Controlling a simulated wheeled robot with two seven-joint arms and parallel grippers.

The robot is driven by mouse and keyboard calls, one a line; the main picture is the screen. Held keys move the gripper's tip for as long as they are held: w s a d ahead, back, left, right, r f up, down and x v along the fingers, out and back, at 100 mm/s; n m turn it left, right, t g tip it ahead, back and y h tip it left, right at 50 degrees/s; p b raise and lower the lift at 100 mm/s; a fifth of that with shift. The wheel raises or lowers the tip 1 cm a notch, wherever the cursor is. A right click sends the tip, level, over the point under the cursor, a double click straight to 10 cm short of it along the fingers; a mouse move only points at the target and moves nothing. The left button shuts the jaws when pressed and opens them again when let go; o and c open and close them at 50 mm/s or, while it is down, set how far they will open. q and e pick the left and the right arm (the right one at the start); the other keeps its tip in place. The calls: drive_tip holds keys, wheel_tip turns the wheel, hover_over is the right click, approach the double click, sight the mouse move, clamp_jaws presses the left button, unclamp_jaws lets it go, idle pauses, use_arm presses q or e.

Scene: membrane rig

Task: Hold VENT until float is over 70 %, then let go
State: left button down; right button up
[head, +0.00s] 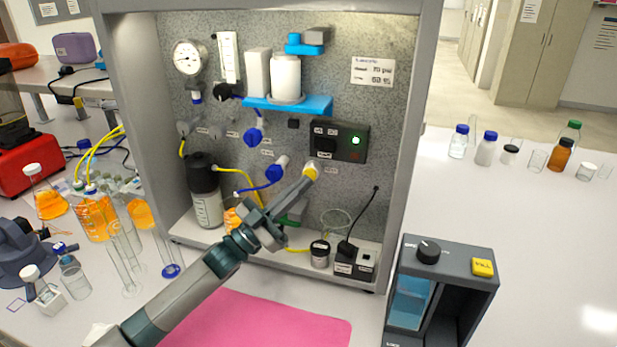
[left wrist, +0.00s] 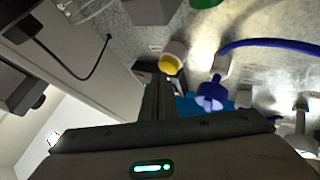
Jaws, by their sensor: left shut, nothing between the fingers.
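A yellow round button in a pale collar (head: 311,170) sits low on the grey speckled panel; it also shows in the wrist view (left wrist: 170,65). Its label is not legible, so I cannot confirm that it is VENT. My left gripper (head: 305,180) is shut and empty, its fingertips at the yellow button; I cannot tell whether they press it in. An upright clear gauge tube (head: 228,57) is on the upper panel; its float reading is too small to read. My right gripper is not in view.
A black control box (head: 340,142) with a lit green lamp is just above the button. Blue valves (head: 276,170) and tubes are close on its left. A grey box with a yellow key (head: 482,267) stands at right front. Glassware crowds the left bench.

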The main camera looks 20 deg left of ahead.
use_arm(q)
drive_tip(key=shift+w, duration=0.55)
idle(0.8)
idle(0.9)
drive_tip(key=shift+s, duration=0.15)
idle(0.5)
drive_tip(key=shift+s, duration=0.8)
drive_tip(key=shift+s, duration=0.1)
drive_tip(key=shift+s+a+p, duration=0.1)
drive_tip(key=shift+s+p, duration=1.15)
drive_tip(key=shift+s, duration=1.2)
